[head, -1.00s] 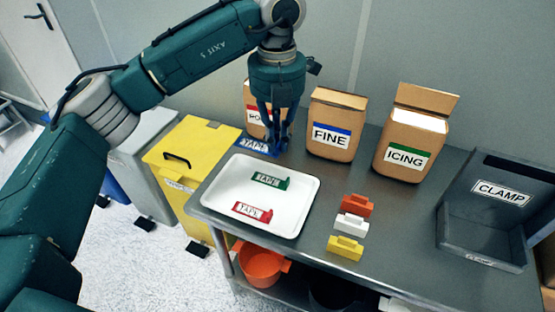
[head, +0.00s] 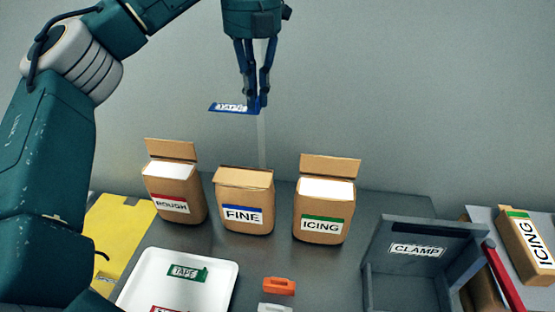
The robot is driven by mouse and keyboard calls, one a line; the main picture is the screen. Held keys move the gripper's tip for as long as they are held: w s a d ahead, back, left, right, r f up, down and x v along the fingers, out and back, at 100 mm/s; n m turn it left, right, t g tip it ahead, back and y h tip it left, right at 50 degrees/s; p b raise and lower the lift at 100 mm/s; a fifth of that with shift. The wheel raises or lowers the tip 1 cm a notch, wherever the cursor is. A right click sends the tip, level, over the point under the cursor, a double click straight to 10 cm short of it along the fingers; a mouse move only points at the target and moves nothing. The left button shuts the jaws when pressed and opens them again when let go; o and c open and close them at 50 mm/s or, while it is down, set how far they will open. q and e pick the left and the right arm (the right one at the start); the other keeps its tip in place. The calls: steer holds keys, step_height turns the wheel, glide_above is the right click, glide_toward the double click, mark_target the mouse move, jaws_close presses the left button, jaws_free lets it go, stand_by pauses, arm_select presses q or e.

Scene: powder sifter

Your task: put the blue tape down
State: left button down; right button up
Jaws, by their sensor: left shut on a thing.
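The blue tape (head: 229,107) is a flat blue piece with a white "TAPE" label. My left gripper (head: 253,104) is shut on its right end and holds it in the air, above and behind the boxes in the picture. The green tape (head: 187,272) lies in the white tray (head: 226,284) on the table. The red tape (head: 170,309) shows only in part at the bottom edge of the picture. My right gripper is not in view.
The ROUGH (head: 176,207), FINE (head: 243,215) and ICING (head: 323,218) boxes stand along the back of the table. An orange block (head: 279,287) and a white block (head: 274,308) lie right of the tray. A grey CLAMP bin (head: 408,280) stands at right.

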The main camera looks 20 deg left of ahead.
arm_select(q)
steer(key=shift+w+f, duration=0.1)
step_height(320, 180, down, 14)
steer(key=shift+f+p, duration=0.15)
steer(key=shift+p, duration=0.35)
step_height(320, 180, down, 5)
steer(key=shift+p, duration=0.6)
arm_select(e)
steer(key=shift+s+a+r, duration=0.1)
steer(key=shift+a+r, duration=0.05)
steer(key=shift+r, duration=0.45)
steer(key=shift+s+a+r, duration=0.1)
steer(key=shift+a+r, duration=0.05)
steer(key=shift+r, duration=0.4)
arm_select(q)
steer(key=shift+f, duration=0.1)
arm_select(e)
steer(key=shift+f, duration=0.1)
arm_select(q)
steer(key=c, duration=1.8)
jaws_free()
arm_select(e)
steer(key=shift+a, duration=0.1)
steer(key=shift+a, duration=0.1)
